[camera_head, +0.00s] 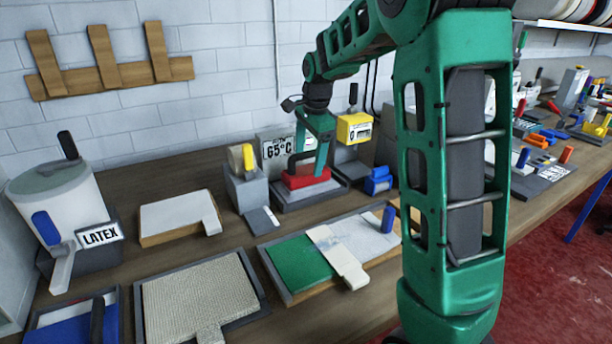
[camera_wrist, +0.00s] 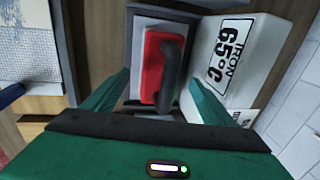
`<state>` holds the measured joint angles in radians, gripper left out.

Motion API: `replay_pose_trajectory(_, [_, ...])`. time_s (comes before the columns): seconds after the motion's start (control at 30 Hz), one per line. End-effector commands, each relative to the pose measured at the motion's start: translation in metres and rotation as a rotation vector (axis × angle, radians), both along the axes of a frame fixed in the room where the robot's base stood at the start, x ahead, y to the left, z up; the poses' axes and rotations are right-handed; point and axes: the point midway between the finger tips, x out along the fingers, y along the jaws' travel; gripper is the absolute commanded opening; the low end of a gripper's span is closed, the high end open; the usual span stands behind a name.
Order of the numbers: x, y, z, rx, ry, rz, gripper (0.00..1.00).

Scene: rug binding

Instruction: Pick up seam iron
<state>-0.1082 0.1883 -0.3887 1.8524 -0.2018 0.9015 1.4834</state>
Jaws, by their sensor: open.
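The seam iron (camera_head: 306,176) is a red block with a black handle. It sits on a grey stand (camera_head: 308,194) in front of a box marked 65°C (camera_head: 272,150). In the wrist view the red iron (camera_wrist: 153,66) with its dark handle lies between and beyond the fingers. My gripper (camera_head: 318,158) is above the iron, pointing down, with its green fingers apart. In the wrist view my gripper (camera_wrist: 155,90) has one finger on each side of the iron, and it is open. I cannot tell whether the fingers touch the iron.
A grey tape dispenser (camera_head: 246,184) is to the left. A tray with green and pale sheets (camera_head: 300,264) lies in front. The white wall is close behind.

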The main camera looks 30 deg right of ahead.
Motion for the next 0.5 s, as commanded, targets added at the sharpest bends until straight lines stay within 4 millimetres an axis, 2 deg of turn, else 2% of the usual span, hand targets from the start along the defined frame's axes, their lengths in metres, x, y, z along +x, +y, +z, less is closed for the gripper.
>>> replay_pose_trajectory(0.3, [0.008,0.001,-0.038,0.0,0.003,0.001,0.78])
replay_pose_trajectory(0.5, [0.01,0.0,-0.05,0.0,0.001,0.001,0.78])
